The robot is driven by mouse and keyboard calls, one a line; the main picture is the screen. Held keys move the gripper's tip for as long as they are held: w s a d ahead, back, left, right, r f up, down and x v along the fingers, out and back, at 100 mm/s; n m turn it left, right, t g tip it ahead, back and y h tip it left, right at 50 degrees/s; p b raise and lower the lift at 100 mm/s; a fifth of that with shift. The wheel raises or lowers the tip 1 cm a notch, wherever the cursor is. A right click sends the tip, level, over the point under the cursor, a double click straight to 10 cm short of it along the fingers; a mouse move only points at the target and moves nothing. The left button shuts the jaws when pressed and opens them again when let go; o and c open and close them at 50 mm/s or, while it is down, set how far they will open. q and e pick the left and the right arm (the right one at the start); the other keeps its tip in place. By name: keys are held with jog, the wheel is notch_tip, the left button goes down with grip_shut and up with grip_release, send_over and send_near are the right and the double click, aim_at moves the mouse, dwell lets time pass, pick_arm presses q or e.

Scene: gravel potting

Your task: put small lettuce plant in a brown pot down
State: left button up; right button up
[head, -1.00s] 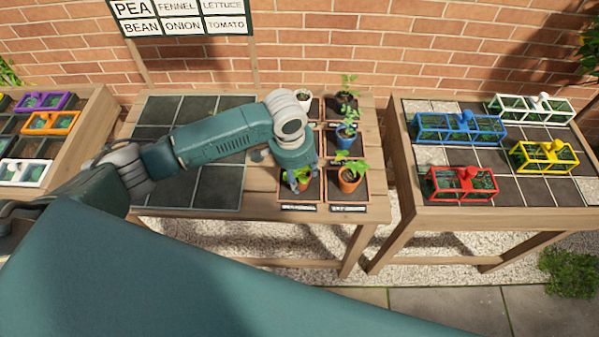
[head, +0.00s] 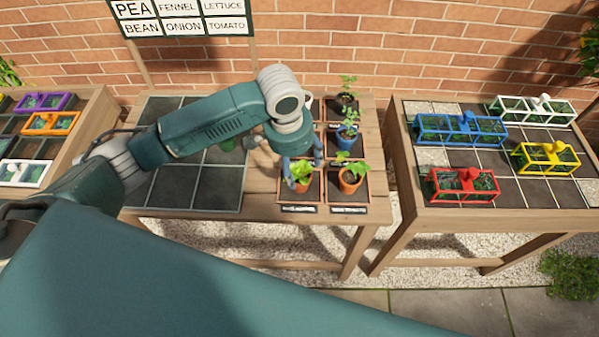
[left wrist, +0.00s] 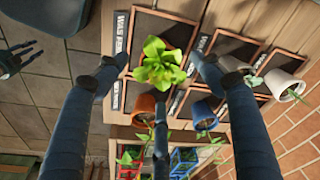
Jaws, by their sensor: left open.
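The small lettuce plant (head: 301,170) stands upright in its brown pot (head: 302,187) in the front left square tray (head: 285,196) on the middle table. My left gripper (head: 302,160) is open just above the plant. In the left wrist view its fingers (left wrist: 158,72) are spread around the leaves, apart from them, with nothing held. A dark hand-like part at the left edge of that view looks like my right gripper (left wrist: 14,60), small and partly cut off.
An orange pot (head: 350,182) with a plant stands in the tray just right. A blue pot (head: 346,142) and a black pot (head: 345,105) stand behind it. Dark tiles (head: 190,187) left of the trays are mostly bare. The right table holds several coloured crates (head: 463,186).

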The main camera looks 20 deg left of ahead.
aim_at(295, 179)
pick_arm(q)
jog(key=r, duration=0.4)
jog(key=s+r, duration=0.1)
jog(key=r, duration=0.1)
jog(key=shift+a, duration=0.2)
jog(key=shift+w, duration=0.1)
